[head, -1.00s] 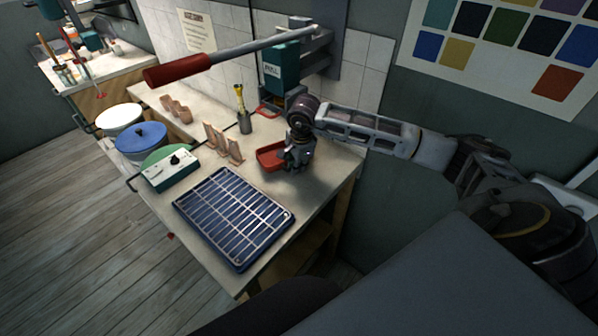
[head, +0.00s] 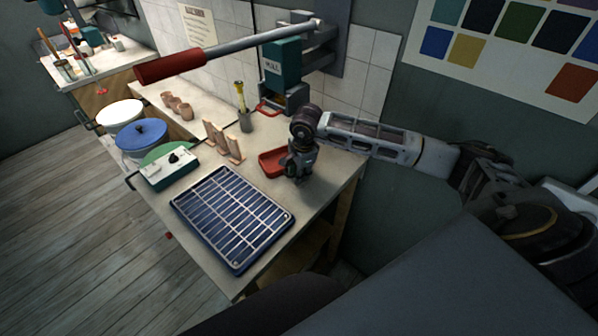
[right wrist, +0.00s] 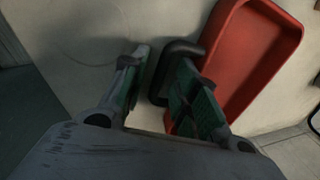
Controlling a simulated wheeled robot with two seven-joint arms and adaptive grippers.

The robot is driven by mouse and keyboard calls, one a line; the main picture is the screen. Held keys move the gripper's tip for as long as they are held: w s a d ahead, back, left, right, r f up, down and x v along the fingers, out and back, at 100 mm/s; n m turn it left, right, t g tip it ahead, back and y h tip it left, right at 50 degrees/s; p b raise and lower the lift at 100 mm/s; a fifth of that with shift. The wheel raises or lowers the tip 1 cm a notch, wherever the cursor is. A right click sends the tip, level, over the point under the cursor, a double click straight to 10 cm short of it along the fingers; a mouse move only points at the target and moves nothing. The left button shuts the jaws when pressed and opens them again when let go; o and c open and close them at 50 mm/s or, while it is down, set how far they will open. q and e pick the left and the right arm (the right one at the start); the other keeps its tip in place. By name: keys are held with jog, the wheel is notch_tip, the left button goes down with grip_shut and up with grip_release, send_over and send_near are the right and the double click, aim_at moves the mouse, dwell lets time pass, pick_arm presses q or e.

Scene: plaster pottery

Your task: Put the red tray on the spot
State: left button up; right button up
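The red tray (head: 271,162) is a shallow rectangular tray lying on the worktable, near its back right side. In the right wrist view the red tray (right wrist: 262,52) lies to the right of the fingers, partly hidden behind the right-hand one. My right gripper (head: 294,174) is low over the table at the tray's right end. I cannot tell whether a finger touches the tray. A faint ring (right wrist: 85,62) shows on the tabletop left of the fingers; I cannot tell if it is the spot. My left gripper is not in view.
A blue rack with a metal grid (head: 232,217) lies in front of the tray. A green press with a red-handled lever (head: 280,65) stands behind. The table edge is close on the right.

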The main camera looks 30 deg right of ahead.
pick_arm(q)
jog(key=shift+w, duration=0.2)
pick_arm(e)
jog(key=shift+r, duration=0.1)
jog(key=shift+s+r, duration=0.1)
jog(key=shift+r, duration=0.45)
pick_arm(q)
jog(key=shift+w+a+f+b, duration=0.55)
jog(key=shift+b, duration=0.1)
pick_arm(e)
notch_tip(320, 180, up, 11)
jog(key=s, duration=0.2)
jog(key=shift+f, duration=0.15)
